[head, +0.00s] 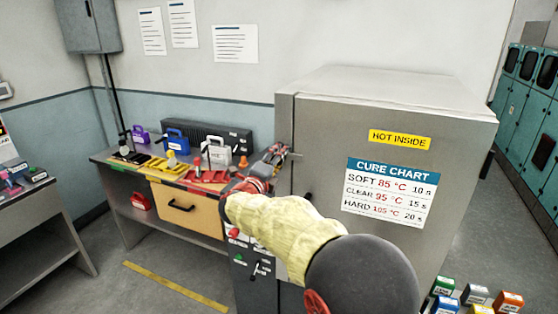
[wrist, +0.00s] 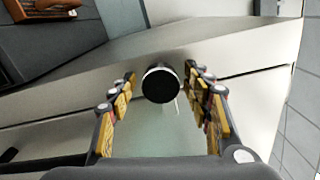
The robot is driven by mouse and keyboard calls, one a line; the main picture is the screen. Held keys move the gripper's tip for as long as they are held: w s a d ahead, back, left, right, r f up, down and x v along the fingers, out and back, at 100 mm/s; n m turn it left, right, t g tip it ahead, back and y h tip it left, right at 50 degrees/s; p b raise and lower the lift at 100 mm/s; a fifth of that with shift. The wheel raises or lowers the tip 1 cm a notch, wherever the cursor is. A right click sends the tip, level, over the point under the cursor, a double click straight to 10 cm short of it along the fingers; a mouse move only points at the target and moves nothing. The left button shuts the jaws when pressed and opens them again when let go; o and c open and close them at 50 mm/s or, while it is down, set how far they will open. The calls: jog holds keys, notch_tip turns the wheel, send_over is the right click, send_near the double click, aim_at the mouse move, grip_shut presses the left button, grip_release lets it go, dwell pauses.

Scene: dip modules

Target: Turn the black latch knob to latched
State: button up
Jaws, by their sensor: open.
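The black latch knob (wrist: 161,84) shows in the wrist view as a round black face with a pale rim, on the light grey metal cabinet. My gripper (wrist: 160,76) is open, with one padded finger on each side of the knob and a visible gap on both sides. A thin pale mark shows just below the knob at its right. In the head view my gripper (head: 282,153) is at the left front edge of the grey cabinet (head: 390,85). I cannot clearly make out the knob there.
A workbench (head: 110,160) with coloured trays and small cases stands left of the cabinet, close to my arm. Several coloured blocks (head: 474,294) are at the lower right. A yellow stripe (head: 175,286) marks the open floor at the left.

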jog(key=v, duration=1.2)
